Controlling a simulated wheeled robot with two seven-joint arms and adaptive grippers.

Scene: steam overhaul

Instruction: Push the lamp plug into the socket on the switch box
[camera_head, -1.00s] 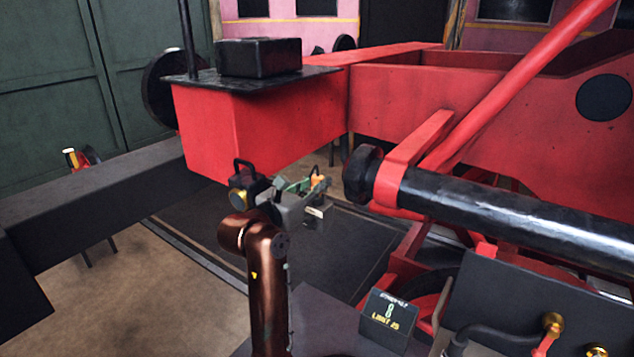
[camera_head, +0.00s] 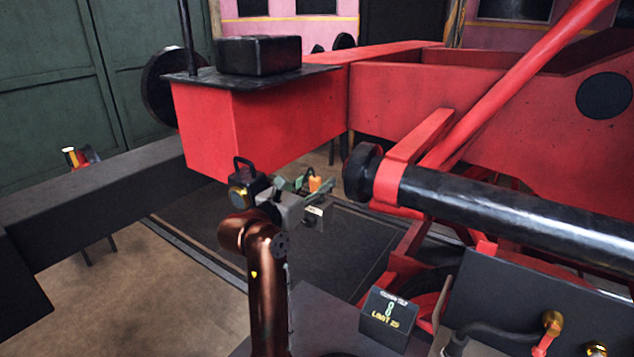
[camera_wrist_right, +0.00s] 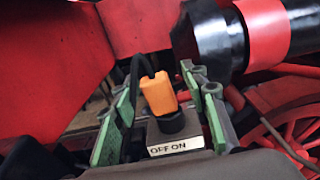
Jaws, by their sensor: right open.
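The orange lamp plug (camera_wrist_right: 159,94) stands upright on the black round socket (camera_wrist_right: 172,124) of the switch box (camera_wrist_right: 160,138), which has an OFF ON label. It looks seated, though its depth cannot be told. In the head view the plug (camera_head: 315,184) shows above the switch box (camera_head: 313,215). My right gripper (camera_wrist_right: 163,84) is open, its green fingers on either side of the plug with gaps visible. It also shows in the head view (camera_head: 305,184). A black cable runs behind the plug. The black lamp (camera_head: 243,182) with a brass lens is left of the gripper. My left gripper is out of view.
The red frame beam (camera_head: 260,130) is close behind the lamp. A black buffer cylinder (camera_head: 500,205) lies to the right of the gripper. A small dark sign box (camera_head: 388,318) and a panel with brass fittings (camera_head: 520,300) are at lower right.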

